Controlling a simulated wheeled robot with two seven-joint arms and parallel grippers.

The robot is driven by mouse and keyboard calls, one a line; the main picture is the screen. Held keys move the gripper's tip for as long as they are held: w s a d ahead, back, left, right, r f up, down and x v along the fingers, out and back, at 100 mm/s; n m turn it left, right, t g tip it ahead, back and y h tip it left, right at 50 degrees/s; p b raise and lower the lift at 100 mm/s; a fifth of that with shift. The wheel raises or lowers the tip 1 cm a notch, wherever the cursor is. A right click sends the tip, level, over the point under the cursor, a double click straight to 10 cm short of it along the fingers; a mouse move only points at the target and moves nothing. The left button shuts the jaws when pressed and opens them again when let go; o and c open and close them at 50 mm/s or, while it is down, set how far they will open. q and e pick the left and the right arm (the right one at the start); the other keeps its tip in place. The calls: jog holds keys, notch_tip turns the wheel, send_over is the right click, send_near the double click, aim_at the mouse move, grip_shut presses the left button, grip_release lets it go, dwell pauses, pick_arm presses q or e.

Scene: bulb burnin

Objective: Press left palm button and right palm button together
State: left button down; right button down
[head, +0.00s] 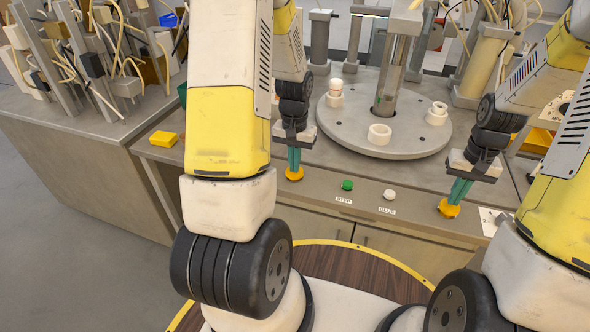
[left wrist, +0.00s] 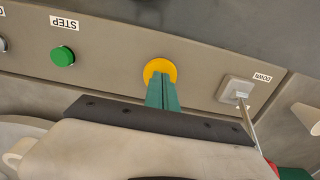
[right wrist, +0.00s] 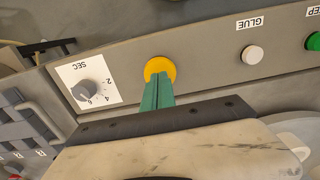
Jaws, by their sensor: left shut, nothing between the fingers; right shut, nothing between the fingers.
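The left palm button (head: 294,174) is a round yellow button on the front panel. My left gripper (head: 293,165) is shut and empty, its green fingertips at the button; the same button shows in the left wrist view (left wrist: 160,69) with the fingertips over its lower part. The right palm button (head: 449,209) is a matching yellow button further right. My right gripper (head: 454,198) is shut and empty, its fingertips at that button, also seen in the right wrist view (right wrist: 160,68). I cannot tell whether either button is pressed down.
Between the palm buttons sit a green STEP button (head: 347,185) and a white GLUE button (head: 390,194). A DOWN lever switch (left wrist: 236,90) and a SEC dial (right wrist: 88,92) flank them. A round turntable (head: 345,132) with white rings stands behind. A yellow block (head: 163,139) lies left.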

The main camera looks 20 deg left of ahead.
jog(key=shift+f, duration=0.7)
jog(key=shift+r, duration=0.1)
dwell(0.4)
jog(key=shift+r, duration=3.45)
pick_arm(q)
notch_tip(320, 180, up, 7)
